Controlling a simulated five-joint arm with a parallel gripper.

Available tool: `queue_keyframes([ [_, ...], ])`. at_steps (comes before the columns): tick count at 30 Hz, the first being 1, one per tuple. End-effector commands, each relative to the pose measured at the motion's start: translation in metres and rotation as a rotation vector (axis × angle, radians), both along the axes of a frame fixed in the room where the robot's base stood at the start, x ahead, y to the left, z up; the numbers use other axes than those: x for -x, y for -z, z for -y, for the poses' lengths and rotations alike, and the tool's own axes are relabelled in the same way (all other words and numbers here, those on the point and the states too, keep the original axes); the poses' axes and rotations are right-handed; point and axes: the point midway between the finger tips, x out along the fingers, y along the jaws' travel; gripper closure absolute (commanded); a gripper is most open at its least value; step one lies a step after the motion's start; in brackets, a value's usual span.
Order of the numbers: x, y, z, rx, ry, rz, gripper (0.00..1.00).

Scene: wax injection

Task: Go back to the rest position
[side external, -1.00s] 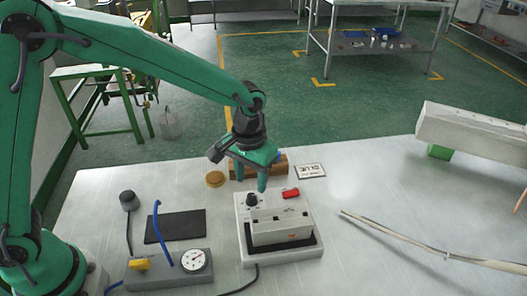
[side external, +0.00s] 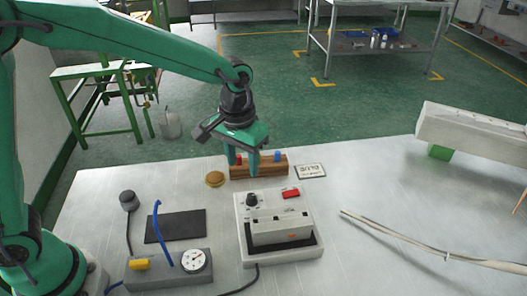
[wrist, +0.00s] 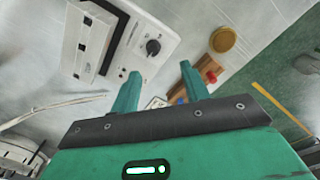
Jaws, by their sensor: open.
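My gripper (side external: 243,168) is open and empty. In the side view its two teal fingers point down in front of the wooden block (side external: 272,168), above the back left of the white machine (side external: 243,206). In the wrist view my gripper (wrist: 160,85) shows both fingers apart with nothing between them. The white machine (wrist: 160,22) with its black knob lies beyond the left finger. The wooden block (wrist: 222,62) with a red peg lies beside the right finger, partly hidden by it.
A brass disc (side external: 214,179) lies left of the wooden block, a small printed card (side external: 310,171) right of it. A grey gauge box (side external: 150,272) and a black mat (side external: 175,226) are at the front left. A pale cable (side external: 420,249) crosses the right side.

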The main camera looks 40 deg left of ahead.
Motion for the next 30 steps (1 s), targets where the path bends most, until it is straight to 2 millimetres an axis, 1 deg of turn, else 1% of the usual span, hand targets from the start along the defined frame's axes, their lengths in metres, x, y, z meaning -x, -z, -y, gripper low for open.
queue_keyframes([
  [1,0.003,-0.008,-0.007,0.005,-0.003,0.014,0.54],
  [6,0.017,-0.035,-0.032,0.020,-0.002,0.065,0.54],
  [15,0.053,-0.073,-0.075,0.036,0.000,0.164,0.54],
  [22,0.085,-0.093,-0.104,0.036,0.002,0.243,0.54],
  [30,0.126,-0.104,-0.133,0.024,0.005,0.333,0.54],
])
